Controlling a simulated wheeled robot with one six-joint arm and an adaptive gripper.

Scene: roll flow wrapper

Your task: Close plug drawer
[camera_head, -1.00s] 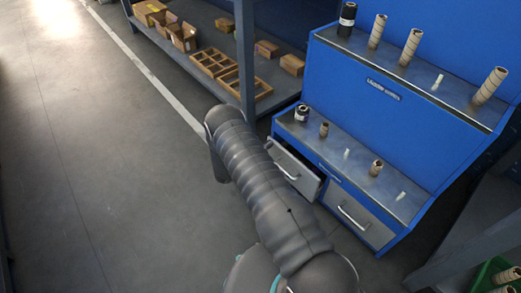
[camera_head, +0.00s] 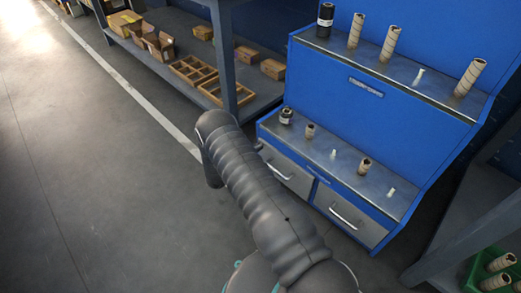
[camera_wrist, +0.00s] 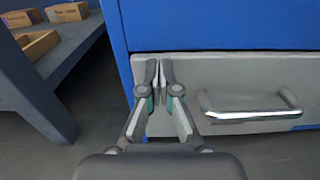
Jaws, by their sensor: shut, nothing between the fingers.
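The left grey drawer (camera_head: 284,172) of the blue cabinet sits flush or nearly flush with the cabinet front; I cannot tell whether a small gap remains. The right grey drawer (camera_head: 348,213) beside it is in. No readable label shows which one is the plug drawer. In the wrist view my gripper (camera_wrist: 160,65) is shut and empty. Its fingertips are at the upper left part of a grey drawer front (camera_wrist: 225,75), touching or very close. The drawer's bar handle (camera_wrist: 250,112) is to the right of the fingers. In the head view my arm hides most of the gripper.
The blue cabinet (camera_head: 400,130) carries rolls and small cores on two ledges. A grey shelf post (camera_head: 226,60) with boxes and wooden trays (camera_head: 195,70) stands to the left. A green crate (camera_head: 492,262) is at lower right. The floor at left is clear.

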